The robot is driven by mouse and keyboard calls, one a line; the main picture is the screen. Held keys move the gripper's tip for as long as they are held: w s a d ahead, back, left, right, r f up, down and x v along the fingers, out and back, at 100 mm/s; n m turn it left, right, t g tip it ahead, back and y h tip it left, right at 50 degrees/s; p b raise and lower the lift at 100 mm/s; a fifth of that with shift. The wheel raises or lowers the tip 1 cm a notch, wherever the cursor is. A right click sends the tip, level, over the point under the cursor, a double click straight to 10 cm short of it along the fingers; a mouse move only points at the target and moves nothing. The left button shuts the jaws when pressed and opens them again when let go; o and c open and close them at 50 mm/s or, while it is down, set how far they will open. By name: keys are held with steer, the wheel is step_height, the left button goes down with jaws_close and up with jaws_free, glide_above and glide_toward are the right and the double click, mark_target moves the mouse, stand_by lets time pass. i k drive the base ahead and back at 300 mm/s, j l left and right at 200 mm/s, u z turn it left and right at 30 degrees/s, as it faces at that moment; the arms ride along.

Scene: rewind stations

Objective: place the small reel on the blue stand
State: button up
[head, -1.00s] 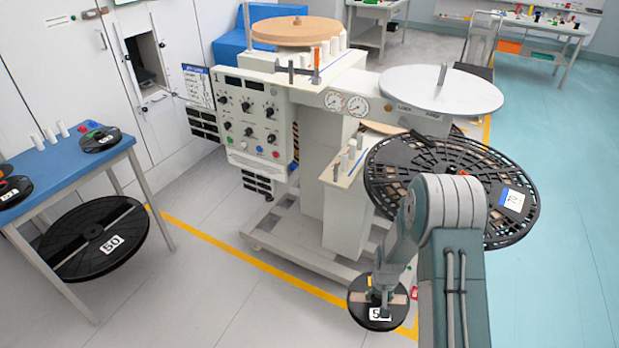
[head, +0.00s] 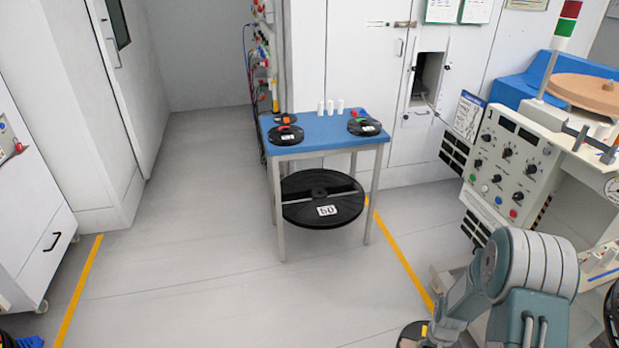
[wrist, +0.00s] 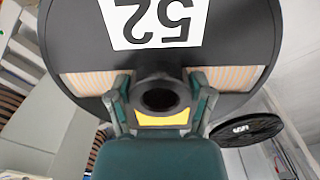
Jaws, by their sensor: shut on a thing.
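The small reel (wrist: 75,35) is black with a white label reading 52, upside down in the wrist view. My gripper (wrist: 161,92) is shut on its dark central hub. In the head view only part of this reel (head: 408,336) shows, at the bottom edge beside my arm, and the fingers are not clear there. The blue stand (head: 325,130) is a blue-topped table on grey legs, ahead near the middle and well apart from the reel. Its top holds small black reels at the left (head: 285,135) and right (head: 368,127), and white cylinders at the back.
A large black reel (head: 322,200) lies on the stand's lower level. A control console (head: 515,160) stands at the right, near my arm. A white cabinet (head: 35,190) is at the left. The grey floor between the yellow lines is clear before the stand.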

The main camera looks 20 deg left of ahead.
mark_target(326, 133)
steer(key=i+u, duration=0.7)
steer(key=i+l+u, duration=0.3)
steer(key=i, duration=0.15)
steer(key=j, duration=0.1)
